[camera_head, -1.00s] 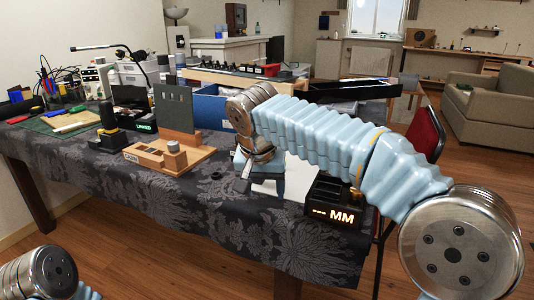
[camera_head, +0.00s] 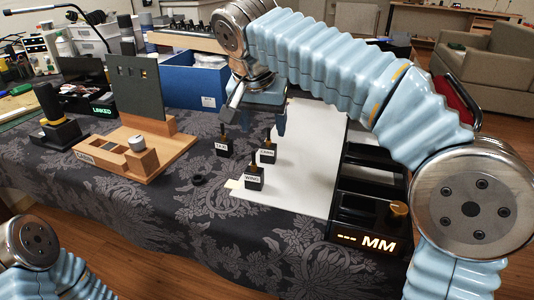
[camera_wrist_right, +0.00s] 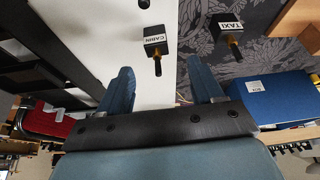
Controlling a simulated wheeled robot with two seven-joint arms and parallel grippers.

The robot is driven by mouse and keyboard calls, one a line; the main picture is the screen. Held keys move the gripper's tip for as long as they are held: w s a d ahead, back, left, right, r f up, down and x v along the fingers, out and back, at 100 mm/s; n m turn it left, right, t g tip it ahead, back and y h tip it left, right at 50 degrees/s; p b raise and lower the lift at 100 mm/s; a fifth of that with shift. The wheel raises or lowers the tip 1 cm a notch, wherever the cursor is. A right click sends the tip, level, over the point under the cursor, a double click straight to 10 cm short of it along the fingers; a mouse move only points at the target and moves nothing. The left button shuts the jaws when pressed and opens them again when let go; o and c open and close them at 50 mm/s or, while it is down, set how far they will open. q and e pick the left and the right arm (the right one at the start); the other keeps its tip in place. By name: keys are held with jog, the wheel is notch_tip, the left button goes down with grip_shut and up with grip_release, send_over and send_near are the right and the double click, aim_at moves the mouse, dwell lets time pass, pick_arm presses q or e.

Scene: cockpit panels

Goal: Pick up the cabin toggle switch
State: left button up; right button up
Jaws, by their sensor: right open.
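The cabin toggle switch (camera_head: 268,152) is a small black block with a white CABIN label and an upright toggle. It stands on the white sheet, and it also shows in the right wrist view (camera_wrist_right: 155,44). My right gripper (camera_head: 258,118) is open and empty, above and just behind the switch. In the right wrist view its two blue fingers (camera_wrist_right: 162,78) are spread, with the switch beyond the gap between them and not touched. Only a joint of my left arm shows at the lower left; its gripper is out of view.
Similar switches stand close by: TAXI (camera_head: 222,147) on the left and WING (camera_head: 254,180) in front. A wooden stand with a dark panel (camera_head: 137,88) is to the left. A black box marked MM (camera_head: 362,238) is at the right, a blue bin (camera_head: 190,82) behind.

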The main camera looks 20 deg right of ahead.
aim_at(268, 144)
jog(key=x, duration=0.3)
jog(key=shift+f, duration=0.15)
jog(key=x, duration=0.1)
jog(key=b+x, duration=0.1)
jog(key=x, duration=0.3)
jog(key=shift+s+d+f, duration=0.1)
jog(key=shift+s+d, duration=0.05)
jog(key=shift+s, duration=0.15)
jog(key=c, duration=1.1)
jog(key=shift+o, duration=0.2)
